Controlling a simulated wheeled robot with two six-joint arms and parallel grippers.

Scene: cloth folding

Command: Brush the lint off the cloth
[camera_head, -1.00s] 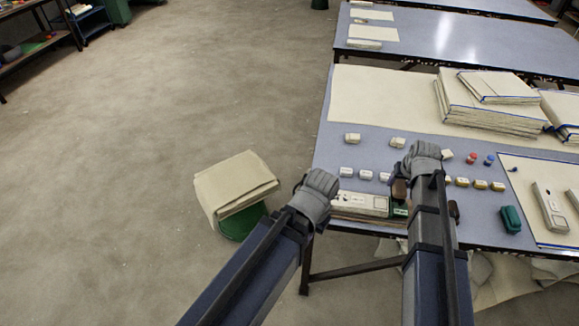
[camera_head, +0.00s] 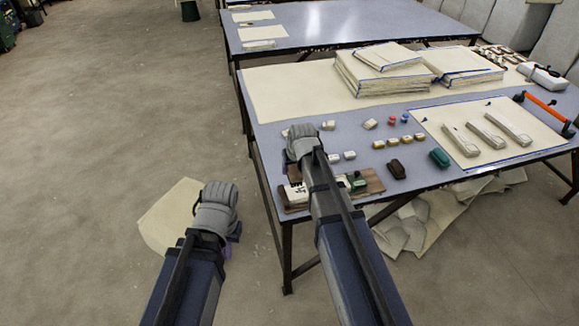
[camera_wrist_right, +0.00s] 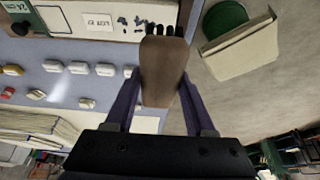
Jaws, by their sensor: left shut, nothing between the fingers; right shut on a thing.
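My right gripper (camera_head: 303,142) is over the front left corner of the table. In the right wrist view, its purple fingers are shut on a brown brush (camera_wrist_right: 163,72) with dark bristles at the far end. The head view hides this brush behind the gripper. My left gripper (camera_head: 214,208) is shut and empty, over the floor left of the table; its fingertips are mostly hidden. A large flat cream cloth (camera_head: 280,88) lies along the table's back. Stacks of folded cream cloth (camera_head: 375,77) rest on it. I cannot make out lint.
Several small blocks (camera_head: 392,142), a dark brown piece (camera_head: 396,169) and a green piece (camera_head: 439,157) lie on the table (camera_head: 350,128). A cream mat (camera_head: 440,112) with rolls is at right.

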